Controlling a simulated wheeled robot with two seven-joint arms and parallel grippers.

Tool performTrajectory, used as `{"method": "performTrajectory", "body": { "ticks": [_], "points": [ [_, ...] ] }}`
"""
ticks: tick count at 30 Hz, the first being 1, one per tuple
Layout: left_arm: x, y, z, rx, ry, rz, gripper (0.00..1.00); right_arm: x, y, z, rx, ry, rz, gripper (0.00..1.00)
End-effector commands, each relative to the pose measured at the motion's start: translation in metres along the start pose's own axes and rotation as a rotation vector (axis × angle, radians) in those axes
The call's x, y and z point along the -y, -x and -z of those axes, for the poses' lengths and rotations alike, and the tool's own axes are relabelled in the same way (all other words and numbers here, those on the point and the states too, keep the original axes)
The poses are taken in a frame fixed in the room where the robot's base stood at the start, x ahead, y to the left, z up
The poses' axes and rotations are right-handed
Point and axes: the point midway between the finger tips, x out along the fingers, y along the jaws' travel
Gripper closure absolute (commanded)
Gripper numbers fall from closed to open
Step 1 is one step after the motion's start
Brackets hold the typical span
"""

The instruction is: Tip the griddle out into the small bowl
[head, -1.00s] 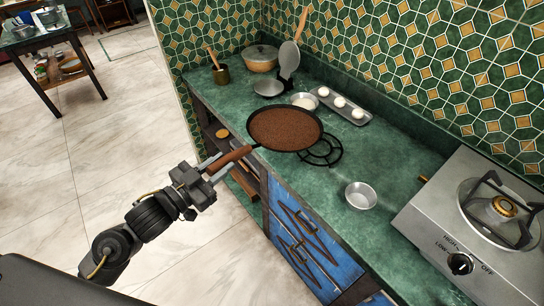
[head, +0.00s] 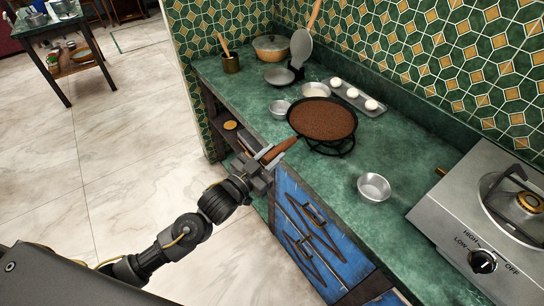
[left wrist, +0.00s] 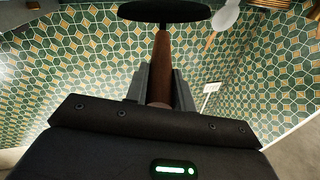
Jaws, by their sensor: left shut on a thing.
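The griddle (head: 322,118) is a round dark pan with a brown, grainy layer across it and a wooden handle. My left gripper (head: 264,160) is shut on the handle at the counter's front edge. The griddle is about level, over the black ring stand (head: 332,150); I cannot tell whether they touch. In the left wrist view the handle (left wrist: 162,60) runs between the fingers to the dark underside of the pan (left wrist: 164,12). A small metal bowl (head: 374,187) stands on the counter, right of and nearer than the griddle; it looks empty. My right gripper is not in view.
Behind the griddle are a tray of white round pieces (head: 352,94), a pale-filled bowl (head: 315,90) and another small metal bowl (head: 280,108). A gas hotplate (head: 470,215) stands at the right.

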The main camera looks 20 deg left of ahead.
Motion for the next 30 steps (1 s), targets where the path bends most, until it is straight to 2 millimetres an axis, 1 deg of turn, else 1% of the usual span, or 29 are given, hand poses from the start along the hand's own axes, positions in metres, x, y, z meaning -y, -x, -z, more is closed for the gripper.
{"method": "performTrajectory", "body": {
  "ticks": [1,8,19,23,27,30],
  "points": [
    [0.003,-0.001,0.005,-0.012,0.009,0.004,1.0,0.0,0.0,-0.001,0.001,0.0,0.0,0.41],
    [0.017,0.0,0.007,-0.014,0.113,0.011,1.0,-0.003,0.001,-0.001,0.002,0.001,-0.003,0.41],
    [0.055,0.0,0.013,-0.019,0.395,0.033,1.0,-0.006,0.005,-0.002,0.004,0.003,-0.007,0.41],
    [0.054,0.0,0.013,-0.021,0.409,0.032,1.0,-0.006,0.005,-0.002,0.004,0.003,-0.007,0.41],
    [0.059,0.0,0.014,-0.039,0.435,0.037,1.0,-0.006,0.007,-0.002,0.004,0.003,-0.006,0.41],
    [0.065,0.0,0.019,-0.04,0.468,0.041,1.0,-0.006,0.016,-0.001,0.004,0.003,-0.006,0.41]
  ]
}}
